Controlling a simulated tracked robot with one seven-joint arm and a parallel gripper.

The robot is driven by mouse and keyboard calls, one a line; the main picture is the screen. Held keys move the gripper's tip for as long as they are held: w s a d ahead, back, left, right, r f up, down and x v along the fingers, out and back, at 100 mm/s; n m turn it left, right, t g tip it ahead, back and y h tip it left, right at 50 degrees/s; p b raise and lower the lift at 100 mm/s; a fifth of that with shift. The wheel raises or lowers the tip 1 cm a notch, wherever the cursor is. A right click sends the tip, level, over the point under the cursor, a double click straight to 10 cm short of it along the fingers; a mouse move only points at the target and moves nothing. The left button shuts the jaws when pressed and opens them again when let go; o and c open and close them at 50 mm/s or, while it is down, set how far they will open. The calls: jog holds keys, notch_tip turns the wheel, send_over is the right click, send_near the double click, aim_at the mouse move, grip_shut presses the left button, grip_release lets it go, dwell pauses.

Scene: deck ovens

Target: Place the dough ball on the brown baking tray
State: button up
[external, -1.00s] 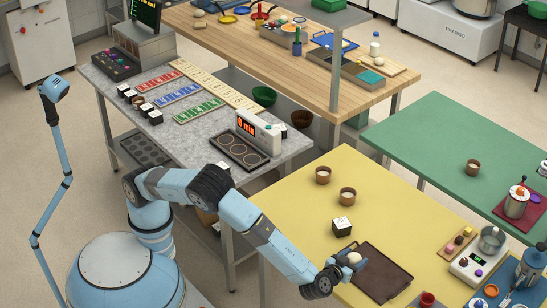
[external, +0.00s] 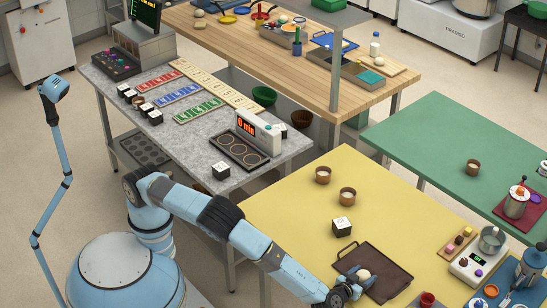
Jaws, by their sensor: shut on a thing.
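The dough ball (external: 363,275) is a small cream-coloured ball at the lower right of the external view. My gripper (external: 357,277) is shut on it. The brown baking tray (external: 386,263) is a dark, flat rectangle on the yellow table. The ball and my gripper are over the tray's left part. I cannot tell whether the ball touches the tray surface. My gripper and wrist hide the tray's near left corner.
A black-and-white cube (external: 341,227) stands just behind the tray on the yellow table (external: 290,205). Two brown cups (external: 347,196) are farther back. A white scale (external: 478,264) and a small block holder (external: 459,243) stand to the right. The table's middle right is clear.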

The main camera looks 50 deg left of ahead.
jog(key=shift+f, duration=0.15)
jog(key=o, duration=1.1)
jog(key=shift+r, duration=0.2)
jog(key=v, duration=1.2)
